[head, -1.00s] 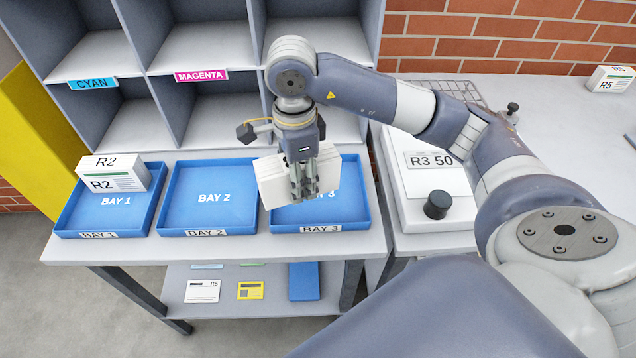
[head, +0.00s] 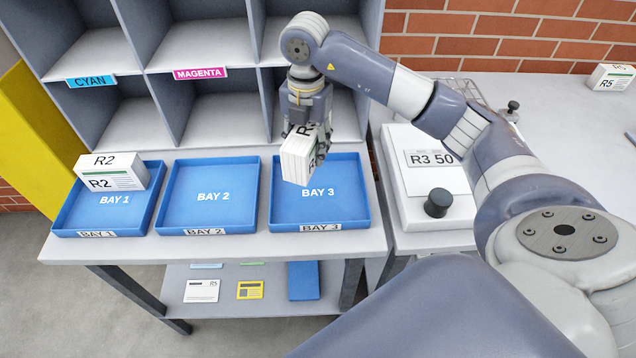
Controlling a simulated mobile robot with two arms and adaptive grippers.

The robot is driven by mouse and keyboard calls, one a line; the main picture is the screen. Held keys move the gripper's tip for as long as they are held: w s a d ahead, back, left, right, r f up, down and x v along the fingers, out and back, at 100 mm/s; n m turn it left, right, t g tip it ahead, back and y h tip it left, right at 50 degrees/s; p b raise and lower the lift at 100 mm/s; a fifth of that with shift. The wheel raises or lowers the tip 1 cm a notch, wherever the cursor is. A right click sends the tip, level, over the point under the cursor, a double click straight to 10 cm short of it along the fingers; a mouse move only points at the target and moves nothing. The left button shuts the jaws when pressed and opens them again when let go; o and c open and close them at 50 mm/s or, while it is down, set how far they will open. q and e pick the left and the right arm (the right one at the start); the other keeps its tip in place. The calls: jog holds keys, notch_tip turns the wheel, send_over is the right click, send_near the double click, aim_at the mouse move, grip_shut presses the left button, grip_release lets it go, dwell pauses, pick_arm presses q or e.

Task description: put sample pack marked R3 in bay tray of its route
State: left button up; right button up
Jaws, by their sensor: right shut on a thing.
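My right gripper (head: 308,138) is shut on a white pack (head: 297,163). It holds the pack tilted above the back part of the blue BAY 3 tray (head: 340,212). An "R" shows on the pack's top and side; the rest of the marking is covered or too small to read. The BAY 3 tray looks empty below it. The BAY 2 tray (head: 207,205) is empty. A pack marked R2 (head: 112,172) sits in the back of the BAY 1 tray (head: 80,226). My left gripper is not in view.
Grey pigeonholes with CYAN and MAGENTA labels (head: 201,74) rise behind the trays. To the right stand a white device reading "R3 50" (head: 432,212) and a pack marked R5 (head: 610,78). A lower shelf (head: 225,300) holds cards and a blue item.

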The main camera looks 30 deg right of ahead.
jog(key=m, duration=0.2)
jog(key=w+d+m, duration=0.1)
jog(key=m, duration=0.1)
jog(key=d+m, duration=0.1)
jog(key=m, duration=0.1)
jog(key=shift+w+f+m, duration=0.2)
jog(key=shift+m, duration=0.2)
jog(key=m, duration=0.2)
jog(key=d+m, duration=0.1)
jog(key=m, duration=0.1)
jog(key=w+m, duration=0.1)
jog(key=m, duration=0.1)
jog(key=shift+d+f, duration=0.25)
jog(key=shift+d, duration=0.15)
jog(key=p, duration=0.2)
send_over(317, 177)
jog(key=shift+m, duration=0.3)
notch_tip(317, 177, down, 9)
jog(key=shift+r, duration=0.1)
jog(key=shift+w+d+f, duration=0.1)
jog(key=shift+f, duration=0.45)
jog(key=shift+f, duration=0.2)
jog(key=o, duration=1.2)
